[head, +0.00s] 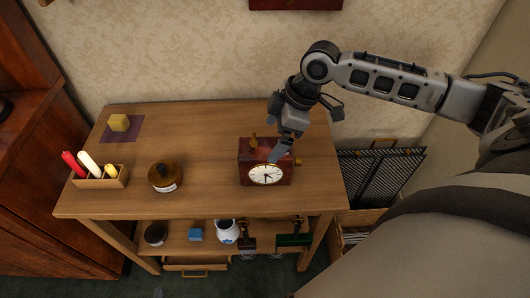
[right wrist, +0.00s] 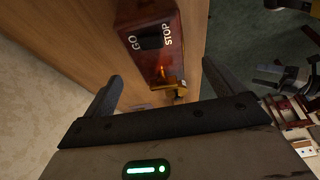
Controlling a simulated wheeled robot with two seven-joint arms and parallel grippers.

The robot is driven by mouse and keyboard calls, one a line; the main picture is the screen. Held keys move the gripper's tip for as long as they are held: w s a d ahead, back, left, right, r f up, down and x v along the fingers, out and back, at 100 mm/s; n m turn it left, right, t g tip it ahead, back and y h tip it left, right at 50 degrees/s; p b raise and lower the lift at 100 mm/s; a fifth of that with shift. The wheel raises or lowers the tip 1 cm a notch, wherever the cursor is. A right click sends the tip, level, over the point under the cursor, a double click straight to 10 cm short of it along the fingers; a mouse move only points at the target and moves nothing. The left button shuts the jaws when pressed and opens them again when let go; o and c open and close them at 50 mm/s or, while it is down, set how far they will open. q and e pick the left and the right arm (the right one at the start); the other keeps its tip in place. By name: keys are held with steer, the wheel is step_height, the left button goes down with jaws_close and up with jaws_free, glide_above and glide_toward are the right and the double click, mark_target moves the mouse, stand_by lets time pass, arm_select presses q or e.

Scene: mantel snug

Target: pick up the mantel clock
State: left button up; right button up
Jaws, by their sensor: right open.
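The mantel clock (head: 246,173) is a dark reddish-brown wooden box with a round white dial and brass fittings. It stands upright on the right part of the wooden table. My right gripper (head: 278,150) is above the clock and partly covers its top. In the right wrist view the gripper (right wrist: 162,72) is open, with a finger on each side. The clock's side (right wrist: 148,14) shows ahead between them, with a GO/STOP switch and a brass piece. I cannot tell whether a finger touches it. My left gripper is not in view.
On the table (head: 215,130) are a brown jar (head: 165,173), a candle box (head: 100,180) and a yellow block (head: 119,122) on a purple mat. A lower shelf holds a white jug (head: 228,235) and other items. A black mesh screen (head: 375,180) stands right of the table.

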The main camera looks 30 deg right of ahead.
mark_target(267, 148)
steer(key=shift+d+x, duration=0.15)
steer(key=shift+x, duration=1.5)
steer(key=shift+d+x, duration=0.15)
steer(key=shift+x, duration=1.55)
steer(key=c, duration=1.4)
